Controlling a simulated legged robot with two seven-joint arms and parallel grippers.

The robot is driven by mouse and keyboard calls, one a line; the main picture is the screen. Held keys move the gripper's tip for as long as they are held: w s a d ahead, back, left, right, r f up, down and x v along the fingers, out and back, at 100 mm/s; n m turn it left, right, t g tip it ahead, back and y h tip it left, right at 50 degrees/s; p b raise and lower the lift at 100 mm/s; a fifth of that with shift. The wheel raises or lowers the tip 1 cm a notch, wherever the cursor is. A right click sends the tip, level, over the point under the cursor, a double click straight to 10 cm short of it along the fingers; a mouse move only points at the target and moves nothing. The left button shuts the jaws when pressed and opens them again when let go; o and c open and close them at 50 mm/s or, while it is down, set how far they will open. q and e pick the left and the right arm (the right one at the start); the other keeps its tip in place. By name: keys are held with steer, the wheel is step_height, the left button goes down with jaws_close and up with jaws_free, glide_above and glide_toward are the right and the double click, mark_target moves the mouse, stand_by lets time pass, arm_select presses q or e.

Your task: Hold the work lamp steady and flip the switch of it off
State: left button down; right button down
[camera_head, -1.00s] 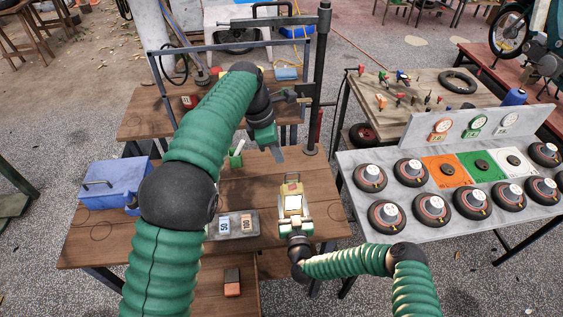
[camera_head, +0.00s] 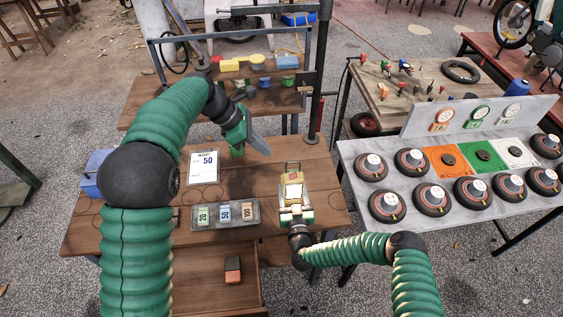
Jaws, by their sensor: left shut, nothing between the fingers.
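The work lamp (camera_head: 293,190) stands on the front right of the wooden bench, a small cream and yellow unit with a pale lit face and a handle on top. My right gripper (camera_head: 296,214) is at the lamp's near, lower side and appears to touch it. Its fingers are too small and covered to tell whether they close on the lamp. My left gripper (camera_head: 262,147) is shut and empty, above the bench, to the upper left of the lamp and apart from it. The lamp's switch cannot be made out.
A grey tray (camera_head: 190,226) with number cards 20, 50 and 100 lies left of the lamp. A blue box (camera_head: 91,176) is at the left. A black post (camera_head: 318,80) rises behind the lamp. A grey weight table (camera_head: 352,151) stands right.

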mark_target(294, 175)
arm_select(q)
steer(key=x, duration=1.3)
steer(key=shift+d+f, duration=0.1)
steer(key=shift+f, duration=0.1)
